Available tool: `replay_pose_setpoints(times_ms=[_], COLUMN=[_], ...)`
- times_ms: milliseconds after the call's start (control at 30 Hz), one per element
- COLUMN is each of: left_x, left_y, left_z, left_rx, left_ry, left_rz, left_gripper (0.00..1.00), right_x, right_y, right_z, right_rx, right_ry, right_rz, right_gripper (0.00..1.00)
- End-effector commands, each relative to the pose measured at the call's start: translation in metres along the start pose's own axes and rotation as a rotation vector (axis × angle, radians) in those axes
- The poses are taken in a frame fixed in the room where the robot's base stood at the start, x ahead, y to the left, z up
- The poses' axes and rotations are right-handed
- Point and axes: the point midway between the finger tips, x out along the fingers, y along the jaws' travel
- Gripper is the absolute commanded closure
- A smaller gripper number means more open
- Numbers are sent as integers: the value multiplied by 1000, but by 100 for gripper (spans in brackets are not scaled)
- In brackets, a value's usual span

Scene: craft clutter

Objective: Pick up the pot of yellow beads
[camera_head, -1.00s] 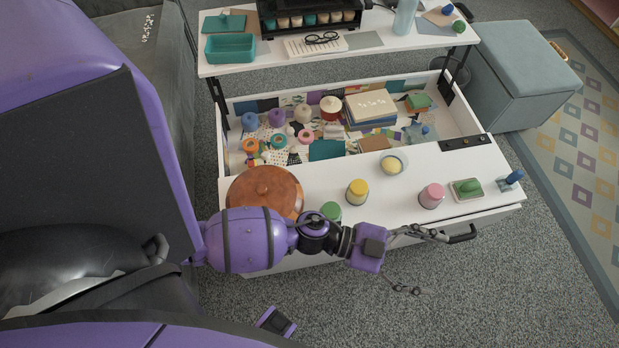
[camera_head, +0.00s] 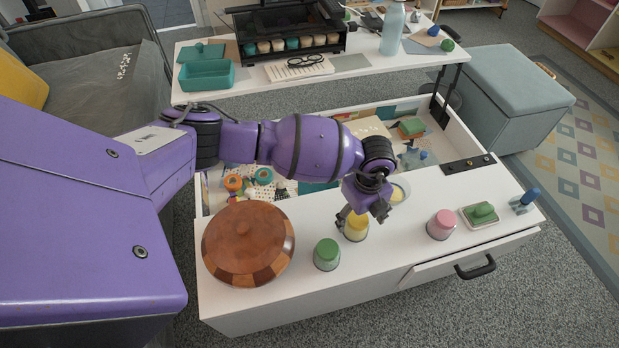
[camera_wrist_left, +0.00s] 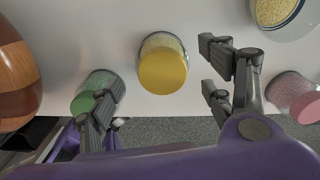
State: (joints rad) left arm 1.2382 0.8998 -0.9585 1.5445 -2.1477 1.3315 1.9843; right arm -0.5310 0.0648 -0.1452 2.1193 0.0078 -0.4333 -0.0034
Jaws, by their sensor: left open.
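The pot of yellow beads (camera_head: 356,228) stands upright on the white table's front part, its yellow lid up. My left gripper (camera_head: 362,212) is over it from behind, and partly hides it. In the left wrist view the pot (camera_wrist_left: 163,66) shows between the two spread fingers of the left gripper (camera_wrist_left: 156,82), with clear gaps on both sides. The gripper is open and holds nothing. My right gripper is not in view.
A green-lidded pot (camera_head: 327,254) stands close on the left, a pink-lidded pot (camera_head: 441,225) to the right. A bowl of yellow beads (camera_head: 400,188) is just behind. A round wooden box (camera_head: 248,243) stands at the left. Table surface (camera_head: 370,275) in front is bare.

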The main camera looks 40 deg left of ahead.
Motion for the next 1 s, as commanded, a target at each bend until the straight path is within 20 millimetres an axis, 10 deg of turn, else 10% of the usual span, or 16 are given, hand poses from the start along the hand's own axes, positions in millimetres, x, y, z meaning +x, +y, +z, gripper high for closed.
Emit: replay_pose_setpoints(times_ms=[633, 1000], left_x=[50, 50], left_y=[-4, -4], left_z=[0, 0], left_rx=[3, 3], left_ry=[2, 2], left_rz=[-7, -7], left_gripper=[28, 74], right_x=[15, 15], right_y=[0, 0], right_z=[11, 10], right_rx=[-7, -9], right_ry=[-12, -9], right_rz=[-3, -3], right_gripper=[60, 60])
